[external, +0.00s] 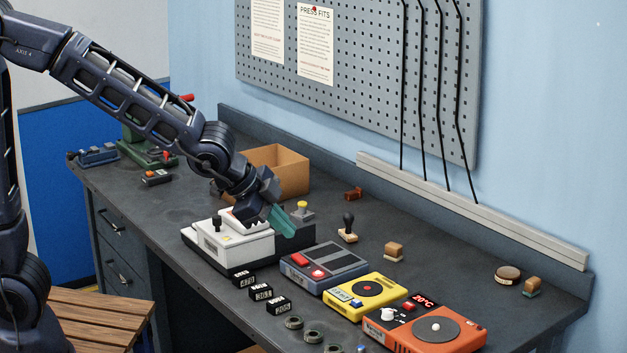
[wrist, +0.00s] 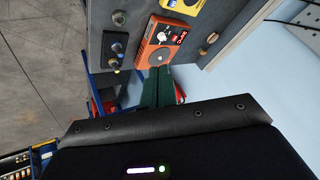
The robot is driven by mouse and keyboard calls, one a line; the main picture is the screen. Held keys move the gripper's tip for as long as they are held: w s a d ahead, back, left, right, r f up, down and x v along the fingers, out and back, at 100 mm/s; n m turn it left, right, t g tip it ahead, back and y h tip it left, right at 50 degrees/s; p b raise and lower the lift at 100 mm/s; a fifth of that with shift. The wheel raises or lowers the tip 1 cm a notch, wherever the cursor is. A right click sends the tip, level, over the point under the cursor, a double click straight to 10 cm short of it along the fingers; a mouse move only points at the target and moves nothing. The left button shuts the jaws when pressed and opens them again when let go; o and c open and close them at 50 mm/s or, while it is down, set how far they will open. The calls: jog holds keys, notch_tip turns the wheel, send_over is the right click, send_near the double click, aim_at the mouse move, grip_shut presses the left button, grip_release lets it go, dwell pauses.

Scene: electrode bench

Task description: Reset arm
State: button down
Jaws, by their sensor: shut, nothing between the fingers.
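My arm reaches from the left over the bench in the external view, bent down at the wrist. My gripper (external: 288,222) hangs low over the bench, just right of the white device (external: 232,241). Its teal fingers are shut and hold nothing. I cannot tell whether they touch the device. In the wrist view my gripper (wrist: 158,82) shows as dark green fingers close together, with the orange device (wrist: 161,40) beyond them.
The grey bench (external: 330,222) also holds a cardboard box (external: 283,172) behind my wrist, a grey device (external: 324,266), a yellow device (external: 364,295) and an orange device (external: 437,331). Small stamps, including a black-handled one (external: 348,229), stand toward the wall. A pegboard (external: 365,75) hangs above.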

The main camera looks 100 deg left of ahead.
jog(key=s+d+r+g+h, duration=0.1)
jog(key=s+d, duration=0.4)
jog(key=s, duration=0.4)
jog(key=s+d+r+n+h, duration=0.1)
jog(key=s+d+r, duration=0.1)
jog(key=s+d, duration=0.4)
jog(key=s+d+r+n+g+h, duration=0.1)
jog(key=s+d, duration=0.5)
jog(key=s, duration=0.8)
jog(key=shift+s+d+r+g, duration=0.2)
jog(key=shift+r+g, duration=0.1)
jog(key=shift+r, duration=0.45)
